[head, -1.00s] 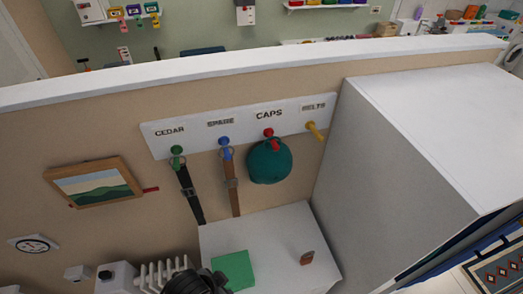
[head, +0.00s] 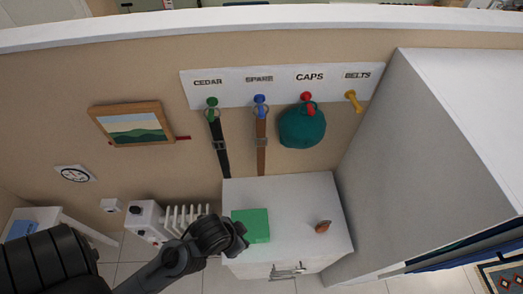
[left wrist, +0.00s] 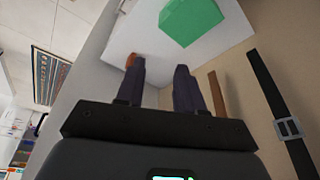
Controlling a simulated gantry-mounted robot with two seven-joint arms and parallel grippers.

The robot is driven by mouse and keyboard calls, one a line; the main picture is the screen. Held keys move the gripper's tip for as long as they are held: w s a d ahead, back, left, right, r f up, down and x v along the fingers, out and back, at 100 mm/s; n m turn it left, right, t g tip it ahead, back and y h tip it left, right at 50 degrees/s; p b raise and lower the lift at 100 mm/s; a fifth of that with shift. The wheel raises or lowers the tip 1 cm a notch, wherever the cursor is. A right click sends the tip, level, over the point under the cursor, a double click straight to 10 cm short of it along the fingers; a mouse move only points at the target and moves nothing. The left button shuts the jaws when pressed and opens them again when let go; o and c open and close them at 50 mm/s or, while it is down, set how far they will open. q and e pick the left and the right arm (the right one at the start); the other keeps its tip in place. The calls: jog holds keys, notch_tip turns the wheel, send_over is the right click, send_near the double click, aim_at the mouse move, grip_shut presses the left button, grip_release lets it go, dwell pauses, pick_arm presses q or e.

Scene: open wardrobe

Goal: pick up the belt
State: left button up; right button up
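A black belt (head: 219,145) hangs from the green peg (head: 212,102) under CEDAR. A brown belt (head: 261,145) hangs from the blue peg (head: 260,100) under SPARE. Both have buckles. My left gripper (head: 242,240) is above the front left of the white cabinet, below the belts and apart from them; its fingers are hard to make out there. In the left wrist view its two fingers (left wrist: 160,68) are apart with nothing between them. That view also shows the black belt (left wrist: 272,95) and part of the brown belt (left wrist: 215,92) to the right. My right gripper is out of view.
A teal cap (head: 302,128) hangs on the red peg; the yellow peg (head: 353,100) under BELTS is empty. The white cabinet (head: 300,195) holds a green box (head: 257,225) and a small brown object (head: 323,227). A tall wardrobe (head: 425,150) stands right, a radiator (head: 187,215) left.

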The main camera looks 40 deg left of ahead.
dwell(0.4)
pick_arm(q)
jog(key=o, duration=0.6)
